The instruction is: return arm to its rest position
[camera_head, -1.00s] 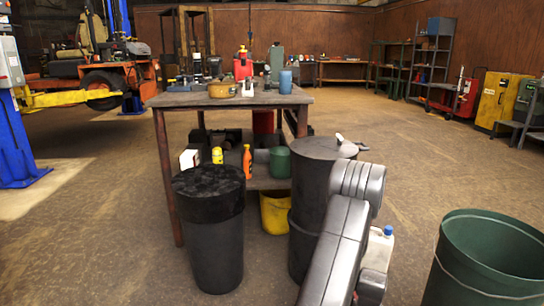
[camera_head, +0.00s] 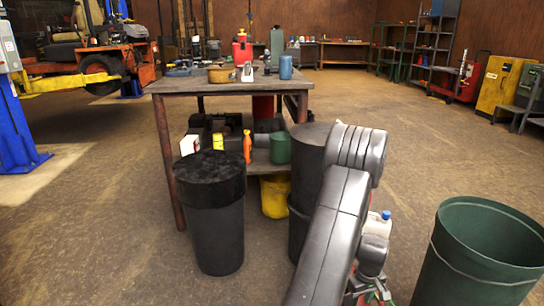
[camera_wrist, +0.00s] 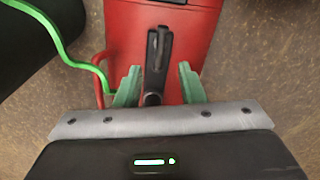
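My gripper (camera_wrist: 160,72) shows in the wrist view with two pale green fingers spread apart. A red body with a black, handle-like part lies below and between the fingers; I see no clear grip on it, and I cannot tell what it is. In the head view my dark grey arm is folded at the lower right, its elbow up in front of a dark barrel. The end of the arm is low at the bottom edge, partly cut off.
A workbench (camera_head: 215,86) with bottles and tins stands ahead. Left floor is open.

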